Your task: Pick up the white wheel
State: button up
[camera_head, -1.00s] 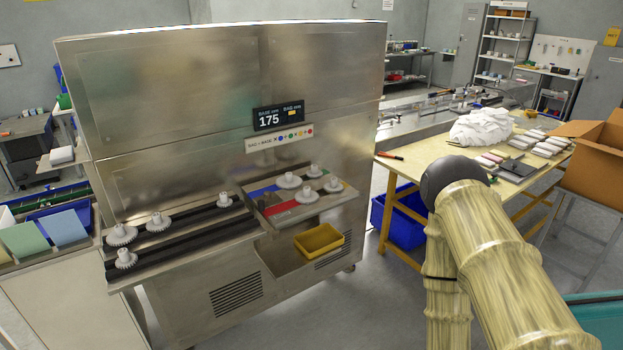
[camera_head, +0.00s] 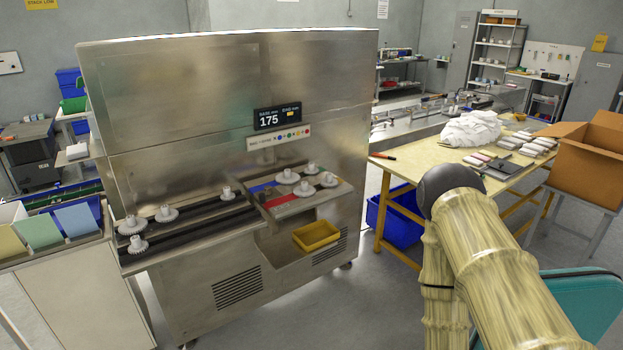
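Several white wheels with hubs stand on the flow wrapper (camera_head: 225,130). Some sit along the dark rails at its left, among them a toothed wheel (camera_head: 131,225), a smaller toothed wheel (camera_head: 138,245), a wheel (camera_head: 166,214) and a small one (camera_head: 228,193). Others sit on the shelf at the right with blue and red strips, such as a wheel (camera_head: 304,188) and another wheel (camera_head: 329,179). I cannot tell which one the task names. My arm shows at the lower right, apart from the wheels. My gripper is not in view.
A yellow tray (camera_head: 316,236) sits below the right shelf. A wooden table (camera_head: 421,164) with packs and a white heap stands at the right, a blue bin (camera_head: 398,214) under it. A cardboard box (camera_head: 588,165) is at far right. Grey floor is clear in front.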

aim_at(310, 170)
jog(key=u, duration=0.8)
jog(key=i, duration=1.3)
jog(key=z, duration=0.25)
